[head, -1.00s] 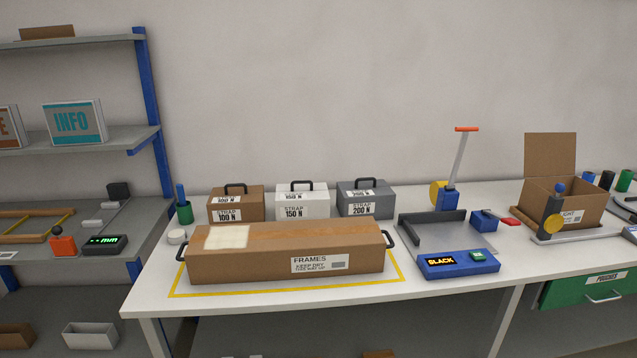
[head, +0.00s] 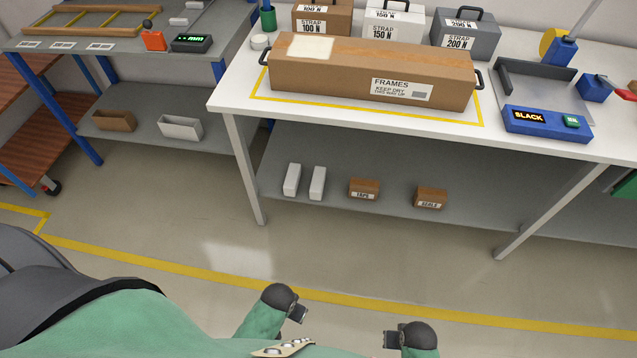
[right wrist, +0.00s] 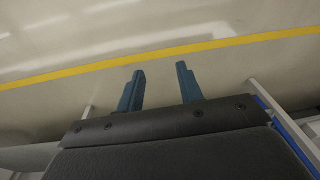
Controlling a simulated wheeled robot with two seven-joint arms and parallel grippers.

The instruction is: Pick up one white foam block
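Two white blocks, which look like the foam blocks, stand side by side on the grey shelf under the table in the head view: the left block (head: 291,180) and the right block (head: 317,183). My left gripper (head: 299,313) is low in the head view, well in front of that shelf; its fingers are too small to read. My right gripper (head: 391,340) is at the bottom edge, also far from the blocks. In the right wrist view my right gripper (right wrist: 160,88) has its fingers apart with nothing between them, over the floor.
The under-shelf (head: 390,165) also holds a box marked tape (head: 363,189) and another small brown box (head: 431,197). Table legs (head: 245,170) flank the opening. A long frames carton (head: 370,75) lies on the tabletop. The floor in front is clear, with a yellow line (head: 330,293).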

